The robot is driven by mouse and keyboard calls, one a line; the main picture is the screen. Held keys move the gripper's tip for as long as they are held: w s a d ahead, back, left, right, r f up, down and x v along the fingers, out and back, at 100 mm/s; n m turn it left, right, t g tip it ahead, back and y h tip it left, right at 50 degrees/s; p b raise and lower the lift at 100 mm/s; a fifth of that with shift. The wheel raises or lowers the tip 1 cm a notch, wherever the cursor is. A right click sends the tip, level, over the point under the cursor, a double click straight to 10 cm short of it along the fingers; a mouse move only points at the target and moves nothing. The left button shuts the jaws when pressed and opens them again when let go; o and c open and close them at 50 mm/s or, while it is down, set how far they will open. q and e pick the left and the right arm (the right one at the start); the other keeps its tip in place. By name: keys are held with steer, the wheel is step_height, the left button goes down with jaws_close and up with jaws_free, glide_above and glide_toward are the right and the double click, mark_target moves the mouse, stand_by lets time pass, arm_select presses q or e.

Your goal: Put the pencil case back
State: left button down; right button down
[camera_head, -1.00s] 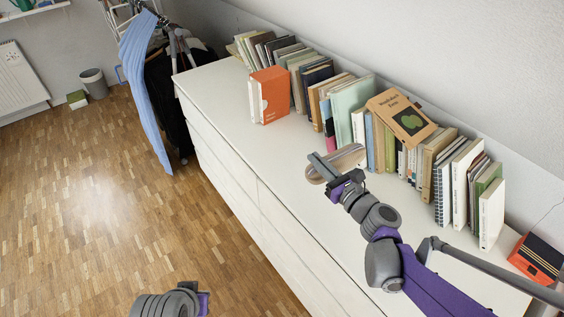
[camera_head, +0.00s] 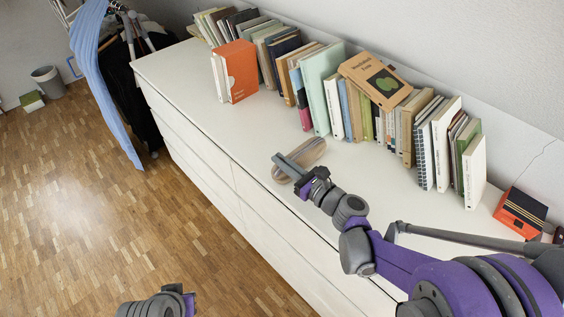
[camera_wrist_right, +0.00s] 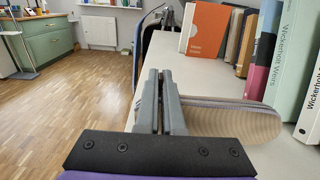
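The pencil case, a flat, rounded beige-brown case (camera_head: 309,151), is just above or at the white dresser top in the head view. It shows striped to the right of the fingers in the right wrist view (camera_wrist_right: 240,122). My right gripper (camera_head: 288,168) is shut on its near-left part; the fingers are close together in the right wrist view (camera_wrist_right: 162,90). I cannot tell whether the case touches the dresser. Of my left arm, only a grey and purple wrist part shows at the bottom edge of the head view; its fingers are not visible.
The white dresser (camera_head: 200,118) has closed drawer fronts. A row of books (camera_head: 410,130) stands along the wall, with an orange box file (camera_head: 238,72) at its left. A tan book (camera_head: 376,80) lies on top. An orange and black box (camera_head: 521,212) sits at the right. The front-left top is clear.

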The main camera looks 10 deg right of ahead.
steer(key=c, duration=1.5)
jaws_free()
steer(key=shift+f, duration=0.15)
steer(key=o, duration=0.4)
steer(key=shift+o, duration=0.2)
